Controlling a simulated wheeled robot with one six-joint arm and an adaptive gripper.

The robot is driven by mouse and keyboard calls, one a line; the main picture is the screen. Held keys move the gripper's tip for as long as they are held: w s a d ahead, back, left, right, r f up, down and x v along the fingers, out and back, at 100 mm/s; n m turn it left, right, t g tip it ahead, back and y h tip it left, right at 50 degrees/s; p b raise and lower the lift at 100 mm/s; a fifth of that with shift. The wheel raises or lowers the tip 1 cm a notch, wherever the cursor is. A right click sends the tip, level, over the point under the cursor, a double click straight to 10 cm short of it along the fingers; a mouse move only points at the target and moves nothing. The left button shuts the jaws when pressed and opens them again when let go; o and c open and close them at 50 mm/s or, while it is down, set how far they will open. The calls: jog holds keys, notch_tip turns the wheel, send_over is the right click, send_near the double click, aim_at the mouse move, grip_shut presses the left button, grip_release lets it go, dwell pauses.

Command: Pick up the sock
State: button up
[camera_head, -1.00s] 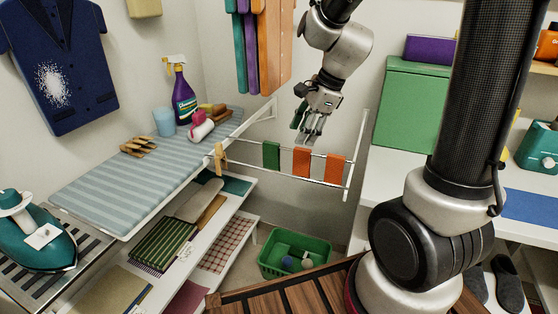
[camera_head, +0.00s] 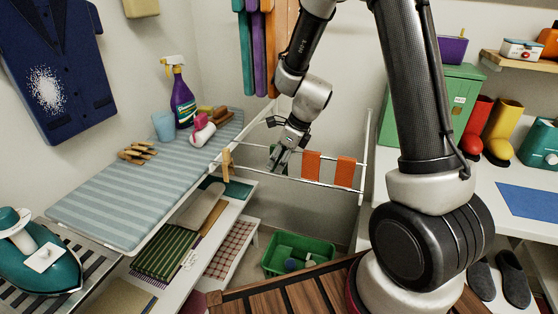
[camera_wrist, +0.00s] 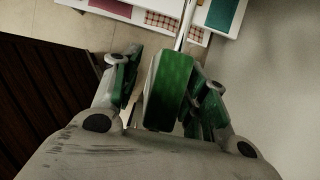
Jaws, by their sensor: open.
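A green cloth piece, which looks like a sock, hangs on the white drying rack (camera_head: 322,184). In the wrist view the green sock (camera_wrist: 168,88) stands between the two fingers of my gripper (camera_wrist: 165,95). The fingers are spread on either side of it, with a gap at least on the left. In the head view my gripper (camera_head: 280,158) is at the rack rail and hides most of the green piece. Two orange cloths, a left one (camera_head: 311,164) and a right one (camera_head: 345,171), hang to its right. My gripper is open.
A wooden clothespin (camera_head: 226,163) is clipped left of my gripper. The striped ironing board (camera_head: 145,185) lies to the left, with a spray bottle (camera_head: 182,98) on it. A green basket (camera_head: 298,252) with small round items stands on the floor below the rack.

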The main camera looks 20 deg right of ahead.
jog(key=c, duration=0.9)
jog(key=shift+c, duration=0.2)
jog(key=shift+r, duration=0.15)
